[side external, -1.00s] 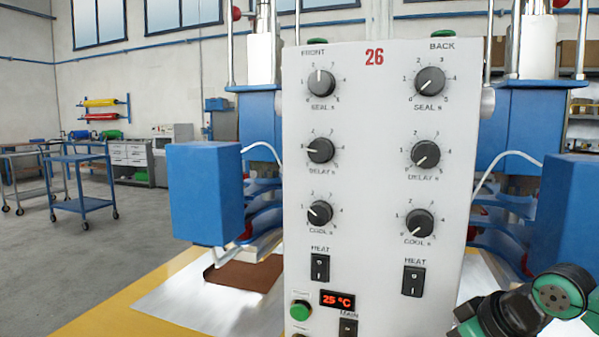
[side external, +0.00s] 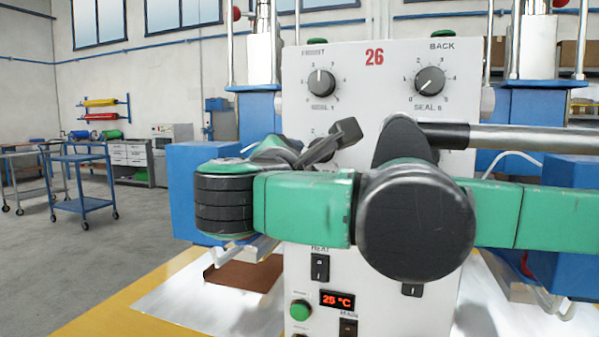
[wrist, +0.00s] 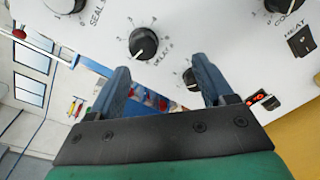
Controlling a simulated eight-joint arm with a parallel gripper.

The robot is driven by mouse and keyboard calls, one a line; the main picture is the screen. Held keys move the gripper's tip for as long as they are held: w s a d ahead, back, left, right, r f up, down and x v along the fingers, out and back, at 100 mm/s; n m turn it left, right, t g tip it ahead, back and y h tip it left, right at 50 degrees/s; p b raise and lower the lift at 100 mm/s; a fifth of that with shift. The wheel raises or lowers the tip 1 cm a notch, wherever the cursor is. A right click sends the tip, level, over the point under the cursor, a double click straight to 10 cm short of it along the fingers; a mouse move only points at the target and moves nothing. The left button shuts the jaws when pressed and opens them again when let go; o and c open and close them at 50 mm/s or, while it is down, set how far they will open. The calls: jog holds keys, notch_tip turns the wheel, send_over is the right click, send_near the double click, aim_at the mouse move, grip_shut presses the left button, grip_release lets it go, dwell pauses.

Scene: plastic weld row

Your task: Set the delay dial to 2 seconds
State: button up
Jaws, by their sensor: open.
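The front delay dial (wrist: 143,42) is a black knob with a white pointer line on the white panel. It shows whole in the wrist view, just beyond my fingertips; its exact setting is too small to read. My gripper (wrist: 160,65) is open, with one dark finger on each side and nothing between them. The fingers appear apart from the dial. In the side view my gripper (side external: 328,147) is in front of the front delay dial and hides most of it. The back delay dial is hidden behind my arm there.
The front seal dial (side external: 321,83) and back seal dial (side external: 430,81) sit above. The front cool dial (wrist: 190,78) is partly behind one finger. The front heat switch (side external: 320,267), temperature display (side external: 337,298) and green button (side external: 300,310) are below. A blue box (side external: 195,160) stands left of the panel.

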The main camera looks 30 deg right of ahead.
jog(key=shift+t, duration=0.4)
jog(key=shift+w+d+r, duration=0.2)
jog(key=shift+w+d, duration=0.3)
jog(key=shift+w, duration=0.2)
jog(key=shift+w+d+r, duration=0.25)
jog(key=shift+w+d, duration=0.2)
jog(key=shift+w, duration=0.2)
jog(key=shift+w+d+r, duration=0.2)
jog(key=shift+w+d, duration=0.3)
jog(key=shift+w, duration=0.2)
grip_shut()
